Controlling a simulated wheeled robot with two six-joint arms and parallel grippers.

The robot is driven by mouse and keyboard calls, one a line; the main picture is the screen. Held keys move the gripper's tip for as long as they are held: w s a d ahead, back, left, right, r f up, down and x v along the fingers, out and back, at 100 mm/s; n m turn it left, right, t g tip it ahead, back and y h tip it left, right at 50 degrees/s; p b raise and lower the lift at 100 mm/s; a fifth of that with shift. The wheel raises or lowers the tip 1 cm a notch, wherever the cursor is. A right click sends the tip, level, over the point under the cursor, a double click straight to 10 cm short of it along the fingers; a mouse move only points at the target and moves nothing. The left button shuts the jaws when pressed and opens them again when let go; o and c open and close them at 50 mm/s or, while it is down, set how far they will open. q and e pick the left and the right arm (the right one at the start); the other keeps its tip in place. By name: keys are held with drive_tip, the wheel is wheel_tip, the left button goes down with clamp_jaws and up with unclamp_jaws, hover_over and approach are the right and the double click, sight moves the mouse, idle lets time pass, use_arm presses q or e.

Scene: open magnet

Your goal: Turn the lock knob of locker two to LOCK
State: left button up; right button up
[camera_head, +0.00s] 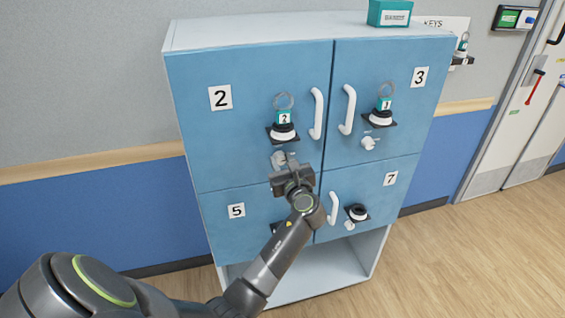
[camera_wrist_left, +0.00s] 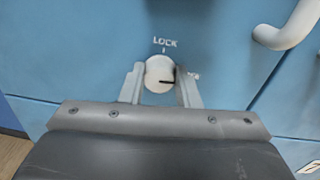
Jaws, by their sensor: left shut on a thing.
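Locker two (camera_head: 250,90) is the upper left blue door, marked 2 and shut. Its round white lock knob (camera_head: 278,160) sits below the magnet holder. In the left wrist view the knob (camera_wrist_left: 159,70) is between the two fingers of my left gripper (camera_wrist_left: 160,84), which is shut on it. The dark pointer line on the knob points right, toward a label partly hidden by the right finger. The word LOCK (camera_wrist_left: 165,42) and a tick are above the knob. In the head view my left gripper (camera_head: 284,166) partly covers the knob's lower side. My right gripper is in neither view.
A white handle (camera_head: 317,114) stands right of the knob. A tagged key (camera_head: 284,117) stands in the black holder above it. Lockers 3 (camera_head: 400,75), 5 (camera_head: 225,235) and 7 (camera_head: 385,200) are shut. A teal box (camera_head: 390,12) is on the cabinet top.

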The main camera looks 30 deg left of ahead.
use_arm(q)
drive_tip(key=n, duration=0.4)
drive_tip(key=shift+a+b, duration=0.1)
drive_tip(key=shift+b, duration=0.2)
drive_tip(key=n+b, duration=0.1)
drive_tip(key=n, duration=0.2)
drive_tip(key=shift+s+f+n+h, duration=0.1)
drive_tip(key=shift+n+h, duration=0.2)
drive_tip(key=shift+n, duration=0.1)
drive_tip(key=n+b, duration=0.2)
drive_tip(key=n, duration=0.2)
drive_tip(key=shift+a+f, duration=0.1)
drive_tip(key=shift+s+n+t+b, duration=0.1)
drive_tip(key=shift+n+t+b, duration=0.2)
drive_tip(key=shift+n+b, duration=1.4)
drive_tip(key=shift+n+p, duration=0.6)
drive_tip(key=shift+n, duration=0.1)
drive_tip(key=o, duration=1)
